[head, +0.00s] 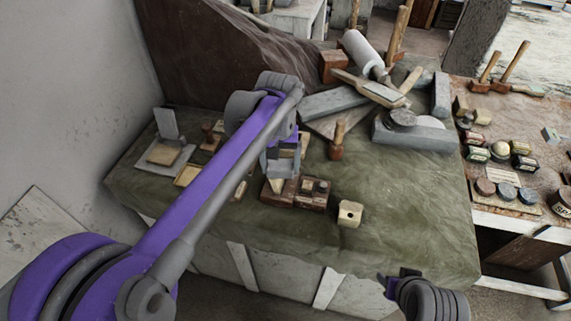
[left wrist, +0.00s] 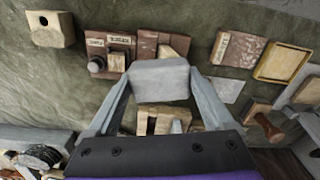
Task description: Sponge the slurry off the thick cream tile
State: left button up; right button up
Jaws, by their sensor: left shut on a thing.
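My left gripper (head: 280,168) is above the workbench's middle, pointing down. In the left wrist view its two fingers (left wrist: 160,85) are shut on a pale grey block (left wrist: 160,78); I cannot tell if it is the sponge. A square cream tile (left wrist: 282,62) with a paler rim lies on the bench, apart from the gripper; in the head view it shows (head: 187,175) left of my arm. Another cream slab (head: 162,155) lies on a grey board farther left. I cannot make out which is the thick tile, or any slurry. My right gripper (head: 392,282) is at the bottom right, its fingers unclear.
Red-brown blocks (head: 296,191) lie below the left gripper, a holed cream block (head: 350,213) to their right. A wooden-handled stamp (head: 337,142) stands behind. Grey stone slabs and tools (head: 415,130) crowd the back right. The bench's (head: 410,220) front right is clear.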

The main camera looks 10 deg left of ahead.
pick_arm(q)
jog(key=shift+s+a, duration=0.15)
jog(key=shift+a, duration=0.45)
jog(key=shift+s+a, duration=0.15)
jog(key=shift+a, duration=0.45)
jog(key=shift+w+d+r, duration=0.1)
jog(key=shift+w+d, duration=0.15)
jog(key=shift+d, duration=0.75)
jog(key=shift+w+d, duration=0.2)
jog(key=shift+d, duration=0.95)
jog(key=shift+a, duration=0.1)
jog(key=shift+s+a, duration=0.2)
jog(key=shift+a, duration=0.85)
jog(key=shift+s+a+f, duration=0.1)
jog(key=shift+s+a, duration=0.05)
jog(key=shift+a, duration=0.35)
jog(key=shift+s+a+f, duration=0.1)
jog(key=shift+a, duration=0.35)
